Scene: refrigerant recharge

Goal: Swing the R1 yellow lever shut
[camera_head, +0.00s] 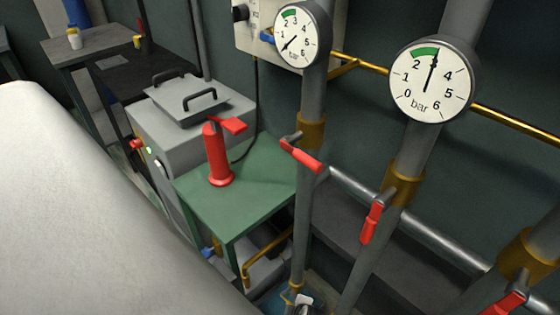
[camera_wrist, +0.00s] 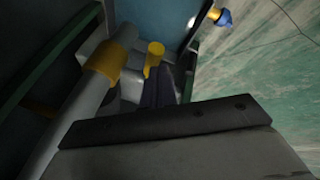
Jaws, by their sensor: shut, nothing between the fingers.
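My gripper (camera_wrist: 158,76) is shut and empty in the wrist view, its dark fingers pointing away from the camera. A short yellow piece (camera_wrist: 155,48) shows just beyond the fingertips. It may be part of the R1 yellow lever, but its label and full shape do not show. I cannot tell whether the fingers touch it. Left of it, a grey pipe (camera_wrist: 72,112) has a yellow-brown collar (camera_wrist: 105,60). In the head view I cannot make out a yellow lever or my gripper for certain.
Two gauges (camera_head: 297,38) (camera_head: 428,82) sit on upright pipes. Red levers (camera_head: 300,155) (camera_head: 372,222) (camera_head: 505,303) stick out at the pipes. A red cylinder (camera_head: 217,160) stands on a green table (camera_head: 250,190) beside a grey machine (camera_head: 185,120). A blue-tipped fitting (camera_wrist: 223,17) is at upper right.

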